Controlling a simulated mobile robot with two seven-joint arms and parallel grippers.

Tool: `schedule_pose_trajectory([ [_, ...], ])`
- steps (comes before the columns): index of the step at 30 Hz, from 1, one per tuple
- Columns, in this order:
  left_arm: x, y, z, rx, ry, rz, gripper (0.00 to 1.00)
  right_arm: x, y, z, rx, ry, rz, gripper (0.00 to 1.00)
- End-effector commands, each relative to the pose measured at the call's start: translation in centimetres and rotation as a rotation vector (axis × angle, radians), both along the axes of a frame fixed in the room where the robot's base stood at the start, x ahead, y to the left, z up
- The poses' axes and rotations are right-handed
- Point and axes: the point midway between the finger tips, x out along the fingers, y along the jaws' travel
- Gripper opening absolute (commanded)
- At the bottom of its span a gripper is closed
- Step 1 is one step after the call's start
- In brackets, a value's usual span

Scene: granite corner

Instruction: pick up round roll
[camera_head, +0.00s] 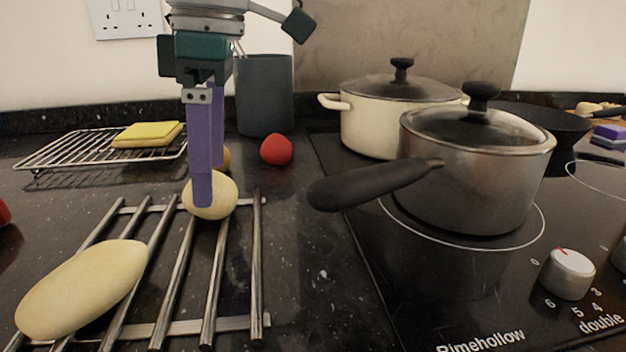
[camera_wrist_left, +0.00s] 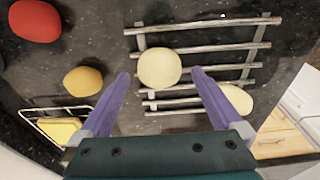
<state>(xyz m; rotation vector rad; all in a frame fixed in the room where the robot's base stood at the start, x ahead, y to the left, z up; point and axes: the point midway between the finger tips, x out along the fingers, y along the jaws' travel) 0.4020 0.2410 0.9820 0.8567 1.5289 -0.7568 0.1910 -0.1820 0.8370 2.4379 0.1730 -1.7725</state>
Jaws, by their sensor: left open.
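The round roll (camera_head: 223,196) is a pale, ball-like bun on the far part of the metal bar rack (camera_head: 262,270). It also shows in the left wrist view (camera_wrist_left: 159,68), a little beyond the fingertips and between their lines. My left gripper (camera_head: 210,187) points down over the roll with its purple fingers open; one finger hides part of it in the head view. In the wrist view the left gripper (camera_wrist_left: 161,75) has a gap on both sides of the roll. A long pale roll (camera_head: 82,288) lies at the rack's near left. My right gripper is not in view.
A red ball-like item (camera_head: 276,149) and an orange-yellow one (camera_wrist_left: 83,81) lie behind the rack. A wire rack with yellow sponges (camera_head: 150,132) is back left, a grey canister (camera_head: 265,95) behind. A lidded saucepan (camera_head: 478,165) on the hob points its handle toward the rack.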

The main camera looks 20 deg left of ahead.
Motion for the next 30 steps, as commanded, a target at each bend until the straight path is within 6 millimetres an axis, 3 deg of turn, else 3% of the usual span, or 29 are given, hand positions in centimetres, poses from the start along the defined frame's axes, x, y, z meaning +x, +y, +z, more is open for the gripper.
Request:
schedule_pose_trajectory([
  [6, -0.1, 0.4, -2.7, -0.001, 0.000, 0.001, 1.00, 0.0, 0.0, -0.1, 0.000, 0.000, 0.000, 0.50],
  [13, -0.1, 0.4, -2.8, -0.002, 0.000, 0.001, 1.00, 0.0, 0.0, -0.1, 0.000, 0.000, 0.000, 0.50],
  [30, -0.1, 0.3, -2.8, -0.002, -0.001, 0.000, 0.37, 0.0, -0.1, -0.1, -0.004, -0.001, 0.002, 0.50],
])
